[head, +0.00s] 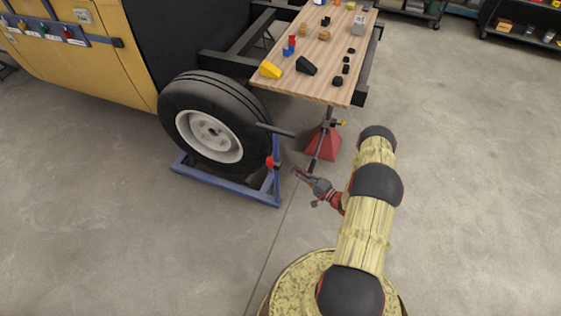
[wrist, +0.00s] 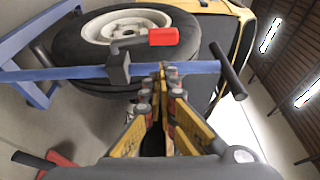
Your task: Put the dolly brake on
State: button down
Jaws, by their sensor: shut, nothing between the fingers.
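The blue wheel dolly (head: 235,190) stands on the floor around the foot of a large black tyre (head: 212,118) with a pale rim. A red brake lever (head: 271,162) sits on the dolly's right-hand upright. In the wrist view the red lever (wrist: 163,37) sticks out from a dark grey block (wrist: 118,66) on the blue bar (wrist: 60,74). My gripper (head: 295,171) is just right of the lever in the head view, apart from it. In the wrist view my gripper (wrist: 165,70) is shut and empty, its tips in front of the blue bar, close to the lever.
A black push bar (head: 276,130) juts from the top of the upright; it also shows in the wrist view (wrist: 228,71). A red jack stand (head: 322,142) stands under a wooden bench top (head: 310,55) with small parts. Open floor lies to the right.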

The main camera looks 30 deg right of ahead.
aim_at(271, 165)
jog(key=b+x, duration=0.2)
jog(key=x, duration=0.8)
jog(key=shift+s+f+b, duration=0.1)
jog(key=shift+s+b, duration=0.05)
jog(key=shift+b, duration=0.25)
